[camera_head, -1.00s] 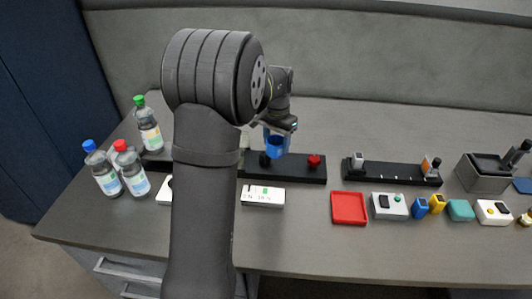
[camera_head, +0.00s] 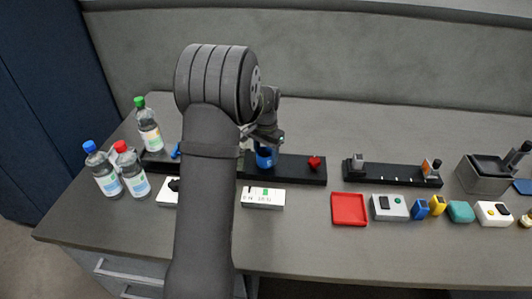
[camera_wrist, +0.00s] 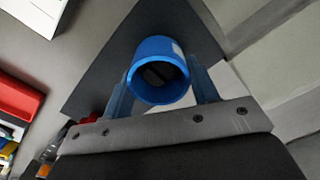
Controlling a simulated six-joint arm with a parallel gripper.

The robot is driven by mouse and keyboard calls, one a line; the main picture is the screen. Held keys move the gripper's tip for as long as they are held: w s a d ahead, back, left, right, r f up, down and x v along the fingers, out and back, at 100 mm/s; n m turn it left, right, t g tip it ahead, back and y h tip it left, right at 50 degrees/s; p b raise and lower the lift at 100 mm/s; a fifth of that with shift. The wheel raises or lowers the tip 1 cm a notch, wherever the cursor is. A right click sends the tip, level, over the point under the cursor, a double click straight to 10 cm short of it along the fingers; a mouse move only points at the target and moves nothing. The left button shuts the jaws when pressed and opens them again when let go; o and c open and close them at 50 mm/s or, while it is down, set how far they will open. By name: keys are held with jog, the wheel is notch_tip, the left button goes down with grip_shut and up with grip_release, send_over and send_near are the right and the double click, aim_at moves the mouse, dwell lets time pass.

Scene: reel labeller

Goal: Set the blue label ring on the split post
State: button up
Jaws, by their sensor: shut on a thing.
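The blue label ring (camera_head: 265,157) is a short open tube, held low over the black base plate (camera_head: 300,169). In the wrist view the ring (camera_wrist: 142,86) sits between the two blue fingers of my gripper (camera_wrist: 163,88), which are shut on its sides. My gripper (camera_head: 264,146) also shows in the head view, above the plate. A dark shape with a slit, seemingly the split post (camera_wrist: 157,74), shows through the ring's bore. The ring hides the post in the head view. I cannot tell how far down the post the ring is.
A red knob (camera_head: 314,163) stands on the plate to the right. A white box with a display (camera_head: 262,201) lies in front. Bottles (camera_head: 132,173) stand at the left. A red tray (camera_head: 349,209) and a second black plate (camera_head: 395,174) are to the right.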

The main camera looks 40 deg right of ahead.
jog(key=o, duration=1)
jog(key=shift+f, duration=0.1)
notch_tip(320, 180, up, 12)
jog(key=shift+r, duration=0.2)
jog(key=shift+f, duration=0.1)
notch_tip(320, 180, down, 13)
jog(key=shift+r, duration=2.45)
